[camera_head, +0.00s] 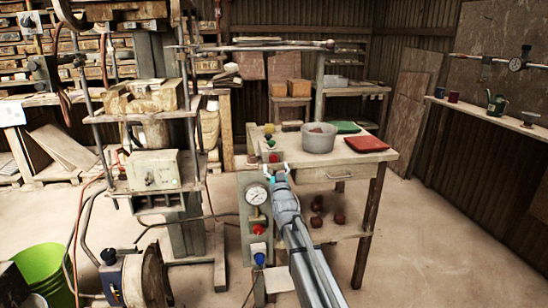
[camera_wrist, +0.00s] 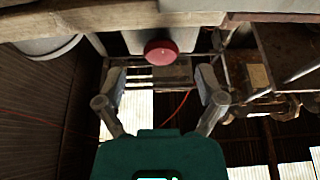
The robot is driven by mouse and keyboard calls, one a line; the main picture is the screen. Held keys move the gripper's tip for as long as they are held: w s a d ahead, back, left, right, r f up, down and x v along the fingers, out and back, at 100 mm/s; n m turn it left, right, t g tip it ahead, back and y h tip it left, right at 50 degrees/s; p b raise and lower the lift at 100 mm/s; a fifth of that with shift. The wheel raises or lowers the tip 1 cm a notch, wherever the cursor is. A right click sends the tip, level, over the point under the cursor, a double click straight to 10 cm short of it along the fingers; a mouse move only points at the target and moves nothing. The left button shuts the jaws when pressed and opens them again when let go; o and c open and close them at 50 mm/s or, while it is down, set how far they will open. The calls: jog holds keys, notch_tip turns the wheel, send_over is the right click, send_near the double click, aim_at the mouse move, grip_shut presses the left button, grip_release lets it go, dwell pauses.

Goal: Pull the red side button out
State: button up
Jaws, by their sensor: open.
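The red side button (camera_wrist: 160,52) shows in the wrist view as a round red knob on a pale box, just beyond my fingertips and roughly centred between them. My gripper (camera_wrist: 162,82) is open, with one finger on each side and nothing between them. In the head view my gripper (camera_head: 277,171) is beside the upper right edge of the grey control panel (camera_head: 246,218). The panel's front carries a gauge (camera_head: 256,194), another red button (camera_head: 258,229) and a blue button (camera_head: 259,258).
A wooden table (camera_head: 338,161) with a grey pot (camera_head: 319,138), a red tray (camera_head: 367,143) and a green tray (camera_head: 344,127) stands just behind my gripper. The press (camera_head: 152,170) is on the left. The floor at right is clear.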

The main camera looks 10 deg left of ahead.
aim_at(274, 160)
jog(key=shift+p+x, duration=0.45)
jog(key=shift+x, duration=1.3)
